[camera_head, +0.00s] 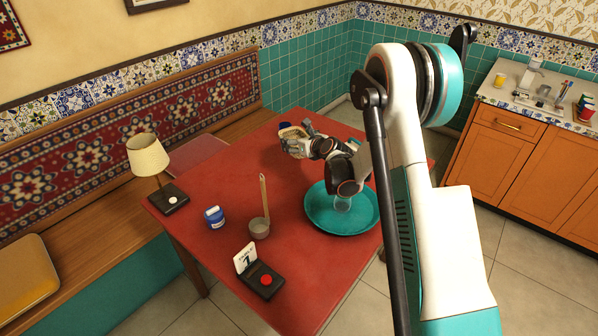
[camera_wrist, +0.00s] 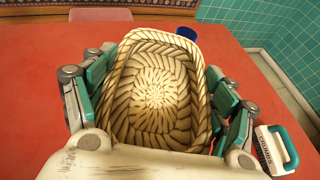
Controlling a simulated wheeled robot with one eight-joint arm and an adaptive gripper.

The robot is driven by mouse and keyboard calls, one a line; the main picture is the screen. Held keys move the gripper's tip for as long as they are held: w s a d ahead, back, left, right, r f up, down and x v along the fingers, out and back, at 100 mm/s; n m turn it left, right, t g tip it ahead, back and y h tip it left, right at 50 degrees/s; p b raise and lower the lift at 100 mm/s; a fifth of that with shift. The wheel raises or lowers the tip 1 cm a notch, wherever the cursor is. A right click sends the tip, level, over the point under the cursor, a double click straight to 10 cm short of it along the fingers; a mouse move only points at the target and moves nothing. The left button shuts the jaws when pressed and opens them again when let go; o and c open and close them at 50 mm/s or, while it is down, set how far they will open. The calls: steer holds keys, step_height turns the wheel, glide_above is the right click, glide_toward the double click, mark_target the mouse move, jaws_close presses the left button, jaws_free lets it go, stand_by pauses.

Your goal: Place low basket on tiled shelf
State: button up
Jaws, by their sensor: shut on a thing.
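The low basket (camera_wrist: 155,95) is woven, pale straw-coloured and oval. It faces the wrist camera with its hollow open and empty. My gripper (camera_wrist: 160,86) is shut on it, with fingers against its left and right sides. In the head view the basket (camera_head: 293,132) shows small at the end of my gripper (camera_head: 305,145), over the far part of the red table (camera_head: 315,275). I cannot tell whether it touches the table. A counter with a patterned tile edge (camera_head: 545,115) stands at the far right. I cannot tell whether it is the tiled shelf.
A teal round tray (camera_head: 342,228) with a clear glass lies right of centre. A lamp (camera_head: 148,158), blue-white tub (camera_head: 214,216), grey pot (camera_head: 259,228) and black box with red button (camera_head: 264,282) stand on the table. A white-teal crumbs box (camera_wrist: 275,148) is close by my gripper's right.

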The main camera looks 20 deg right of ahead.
mark_target(297, 172)
step_height(297, 172, down, 12)
steer(key=b, duration=0.3)
steer(key=shift+b, duration=0.4)
steer(key=o, duration=1.1)
